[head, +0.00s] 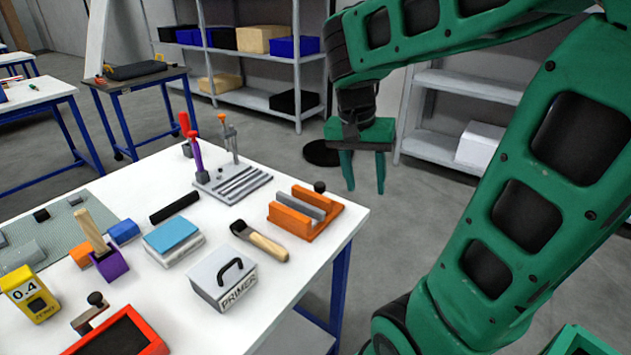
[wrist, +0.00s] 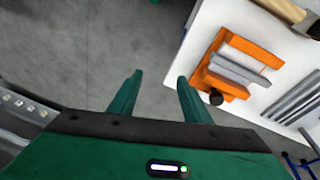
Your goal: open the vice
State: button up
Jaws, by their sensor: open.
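The vice is an orange block (head: 290,220) with a grey jaw bar (head: 304,205) between its orange walls and a dark round knob (head: 319,187) at its far right side. It sits near the right corner of the white table. In the wrist view the orange vice (wrist: 262,51) is right of my fingers, with its grey bar (wrist: 238,69) and dark knob (wrist: 216,98) showing. My gripper (head: 364,183) is open and empty, pointing down, beyond the table's right edge, apart from the vice. Its fingertips (wrist: 160,79) have only grey floor between them.
A wood-handled tool (head: 262,240), a grey PRIMER box (head: 223,279) and a grey slotted stand (head: 232,184) are close to the vice on the white table (head: 300,270). Shelves (head: 470,88) stand behind my gripper.

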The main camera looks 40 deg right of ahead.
aim_at(319, 184)
jog(key=w+a+r+m+h, duration=0.1)
jog(key=w+a+m, duration=0.2)
jog(key=w, duration=0.5)
jog(key=w+a+r+m+h, duration=0.1)
jog(key=w+a+m, duration=0.15)
jog(key=w, duration=0.45)
jog(key=shift+t, duration=0.3)
jog(key=x, duration=1.1)
jog(key=shift+a, duration=0.15)
jog(key=shift+c, duration=0.2)
jog(key=c, duration=1)
